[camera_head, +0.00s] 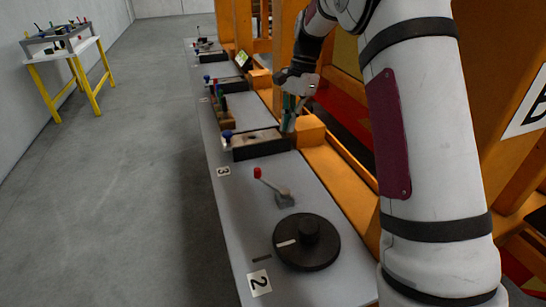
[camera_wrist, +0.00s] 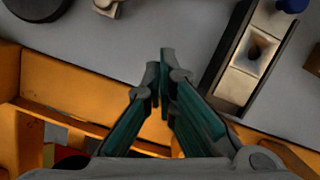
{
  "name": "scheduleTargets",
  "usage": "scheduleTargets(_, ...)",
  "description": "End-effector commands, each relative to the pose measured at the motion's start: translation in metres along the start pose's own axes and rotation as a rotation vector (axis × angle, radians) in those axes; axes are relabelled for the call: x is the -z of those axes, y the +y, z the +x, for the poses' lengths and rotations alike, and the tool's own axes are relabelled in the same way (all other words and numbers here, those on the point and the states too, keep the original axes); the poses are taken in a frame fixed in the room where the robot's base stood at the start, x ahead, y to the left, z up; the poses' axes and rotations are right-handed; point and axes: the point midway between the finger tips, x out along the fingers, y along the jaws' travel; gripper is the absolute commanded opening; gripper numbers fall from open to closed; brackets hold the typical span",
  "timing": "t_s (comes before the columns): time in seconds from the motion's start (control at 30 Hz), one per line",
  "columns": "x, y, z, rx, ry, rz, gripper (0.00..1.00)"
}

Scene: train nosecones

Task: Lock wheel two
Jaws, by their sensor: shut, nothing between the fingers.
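The black wheel (camera_head: 306,252) lies flat on the grey bench beside the label "2" (camera_head: 259,282). It has a raised hub and a white mark on its left side. A lever with a red knob (camera_head: 272,185) stands just behind the wheel, its handle tilted up to the left. My gripper (camera_head: 290,122) is beyond the lever, near the bench's right edge, apart from both. In the wrist view its green fingers (camera_wrist: 160,72) are closed together and empty. Part of the wheel (camera_wrist: 36,8) and the lever's base (camera_wrist: 106,6) show at the top left there.
A block with a hole and a blue knob (camera_head: 258,145) sits on the bench by my gripper; its hole also shows in the wrist view (camera_wrist: 254,52). Label "3" (camera_head: 223,171) is nearby. Orange framework (camera_head: 340,180) borders the bench's right.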

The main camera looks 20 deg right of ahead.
Motion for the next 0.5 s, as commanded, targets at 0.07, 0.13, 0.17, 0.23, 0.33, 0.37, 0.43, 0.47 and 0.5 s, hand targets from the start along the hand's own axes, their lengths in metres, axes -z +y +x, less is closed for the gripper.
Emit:
scheduleTargets(0.07,0.0,0.0,0.004,-0.001,-0.001,-0.001,0.0)
scheduleTargets(0.13,-0.001,0.0,0.01,-0.002,-0.002,-0.001,0.0)
scheduleTargets(0.17,-0.001,0.001,0.014,-0.003,-0.002,-0.001,0.0)
scheduleTargets(0.23,-0.001,0.001,0.025,-0.004,-0.003,0.0,0.0)
scheduleTargets(0.33,-0.001,0.001,0.044,-0.004,-0.003,0.0,0.0)
scheduleTargets(0.37,-0.001,0.001,0.05,-0.004,-0.003,0.0,0.0)
scheduleTargets(0.43,-0.001,0.001,0.064,-0.004,-0.003,0.0,0.0)
scheduleTargets(0.47,-0.002,0.001,0.07,-0.004,-0.003,-0.001,0.0)
scheduleTargets(0.5,-0.002,0.001,0.078,-0.004,-0.003,-0.001,0.0)
